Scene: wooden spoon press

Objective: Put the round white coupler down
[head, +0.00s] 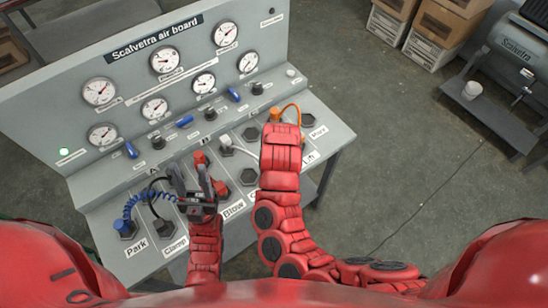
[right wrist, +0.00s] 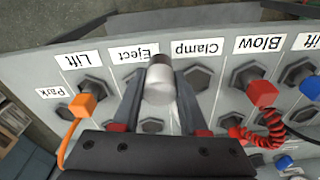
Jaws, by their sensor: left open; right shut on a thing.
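The round white coupler (right wrist: 159,88) is a pale cylinder with a dark brownish end. In the right wrist view it sits between the two dark fingers of my right gripper (right wrist: 160,112), which is shut on it. It shows in front of the panel near the Eject and Clamp labels; I cannot tell whether it touches the panel. In the head view the right hand's fingers are mostly hidden behind its red wrist. A small white piece with a pale line shows left of that wrist, perhaps the coupler. My left gripper (head: 193,180) is open over the lower left panel.
The grey air board (head: 235,27) carries gauges and hexagonal sockets. An orange coupler (right wrist: 87,102), a red coupler (right wrist: 262,94) with coiled hose and a blue coupler (right wrist: 310,87) are close by. A side bench (head: 488,112) with a white cup stands right.

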